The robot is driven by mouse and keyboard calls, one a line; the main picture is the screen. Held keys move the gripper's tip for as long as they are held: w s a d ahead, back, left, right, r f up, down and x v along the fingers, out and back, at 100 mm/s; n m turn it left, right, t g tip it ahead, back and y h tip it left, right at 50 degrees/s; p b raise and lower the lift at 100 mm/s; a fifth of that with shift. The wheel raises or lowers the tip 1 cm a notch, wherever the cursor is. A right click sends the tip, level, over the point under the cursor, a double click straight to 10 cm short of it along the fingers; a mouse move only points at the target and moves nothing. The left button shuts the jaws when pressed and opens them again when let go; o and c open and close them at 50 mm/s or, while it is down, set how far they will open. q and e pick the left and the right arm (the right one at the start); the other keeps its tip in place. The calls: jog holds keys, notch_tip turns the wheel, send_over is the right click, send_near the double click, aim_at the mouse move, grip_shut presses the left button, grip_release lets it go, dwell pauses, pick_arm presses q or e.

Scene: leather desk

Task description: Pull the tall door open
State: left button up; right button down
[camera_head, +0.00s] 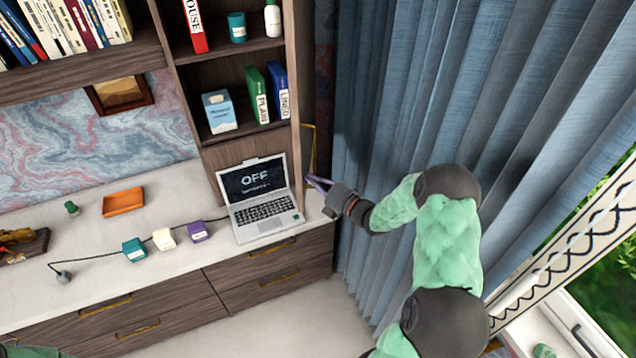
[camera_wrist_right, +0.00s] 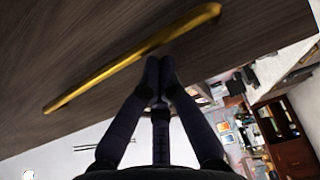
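The tall door fills the top of the right wrist view as a dark wood panel (camera_wrist_right: 70,45) with a long gold bar handle (camera_wrist_right: 110,78). In the head view the gold handle (camera_head: 313,150) shows beside the shelf's right side, near the curtain; the door is seen almost edge-on and mostly hidden. My right gripper (camera_head: 312,183) is just below the handle in the head view. In the wrist view its dark fingertips (camera_wrist_right: 158,66) are together just short of the bar, with no bar visible between them. Whether they touch it I cannot tell. My left gripper is out of view.
An open laptop (camera_head: 258,195) stands on the desk close left of my right gripper. Blue curtains (camera_head: 390,90) hang right behind my right arm. Shelves (camera_head: 228,55) with books stand above the desk. Small boxes (camera_head: 163,238) and an orange tray (camera_head: 123,202) lie further left.

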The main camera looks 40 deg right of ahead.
jog(key=s+d+b, duration=0.1)
jog(key=s+d, duration=0.1)
jog(key=d, duration=0.1)
jog(key=s+d+b, duration=0.1)
jog(key=shift+d+b, duration=0.15)
jog(key=shift+b, duration=0.2)
dwell(0.3)
